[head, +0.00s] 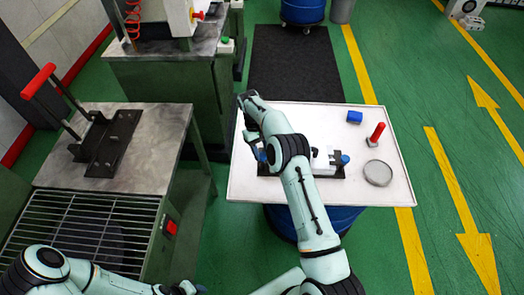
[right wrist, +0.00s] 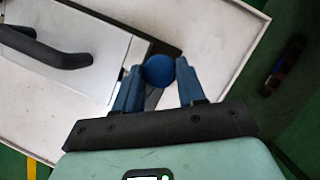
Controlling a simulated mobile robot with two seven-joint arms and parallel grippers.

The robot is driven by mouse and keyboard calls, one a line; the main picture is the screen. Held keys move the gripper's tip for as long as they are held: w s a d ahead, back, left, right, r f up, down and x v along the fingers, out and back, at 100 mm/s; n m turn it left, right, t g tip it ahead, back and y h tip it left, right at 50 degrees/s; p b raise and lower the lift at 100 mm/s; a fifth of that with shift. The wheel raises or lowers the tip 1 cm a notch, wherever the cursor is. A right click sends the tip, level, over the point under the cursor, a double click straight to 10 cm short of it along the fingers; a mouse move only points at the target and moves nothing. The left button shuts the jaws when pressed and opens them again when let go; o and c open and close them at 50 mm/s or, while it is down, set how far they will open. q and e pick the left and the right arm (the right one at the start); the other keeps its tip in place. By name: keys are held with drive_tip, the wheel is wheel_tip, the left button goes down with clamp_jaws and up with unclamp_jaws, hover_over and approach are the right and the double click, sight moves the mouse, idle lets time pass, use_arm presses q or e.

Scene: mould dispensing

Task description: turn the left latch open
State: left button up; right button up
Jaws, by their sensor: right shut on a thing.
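The mould, a pale block on a black base (head: 328,173), sits on the white table top (head: 245,188), partly hidden by my right arm. In the right wrist view it shows as a grey block (right wrist: 88,58) with a black handle. The left latch has a round blue knob (right wrist: 159,70) beside the block's edge. My right gripper (right wrist: 157,74) is shut on this knob, one blue finger on each side. In the head view the right gripper (head: 261,155) is at the mould's left end, mostly hidden. The right latch's blue knob (head: 345,159) is apart from it. My left gripper (head: 190,288) is at the bottom edge, far from the mould.
A blue block (head: 354,117), a red-handled tool (head: 377,133) and a round dish (head: 378,173) are on the table's right part. A metal bench (head: 150,130) with a red-handled press (head: 100,150) stands to the left.

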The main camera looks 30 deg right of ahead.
drive_tip(key=shift+a+n+h, duration=0.1)
drive_tip(key=shift+n+h, duration=0.3)
drive_tip(key=shift+n, duration=0.7)
drive_tip(key=o, duration=1)
drive_tip(key=shift+o, duration=0.2)
